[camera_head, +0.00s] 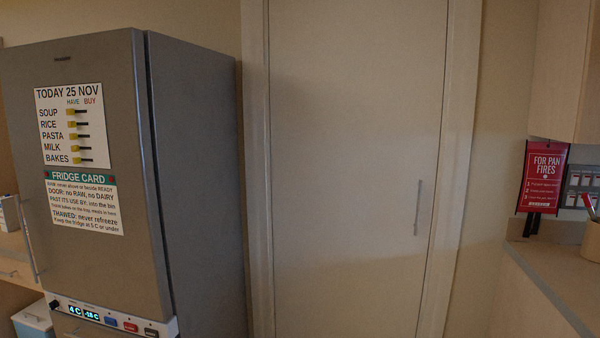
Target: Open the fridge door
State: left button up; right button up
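The fridge (195,180) stands at the left, a tall grey unit with its front turned towards the left. Its door (130,205) looks shut, flush with the body. A long vertical metal handle (29,240) runs along the door's left edge. Two papers are on the door: a shopping list (73,126) and a fridge card (85,203). Below the door is a control strip (110,318) with lit displays and buttons. Neither of my grippers is in view.
A tall pale door (350,170) with a vertical handle (418,208) is in the middle, shut. A counter (560,275) with a pot (591,242) and a red sign (543,178) is at the right. A pale bin-like box (33,321) sits low left of the fridge.

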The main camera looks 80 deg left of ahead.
aim_at(92, 224)
jog(key=u, duration=4)
jog(key=i+j, duration=0.15)
jog(key=i+j+u, duration=0.05)
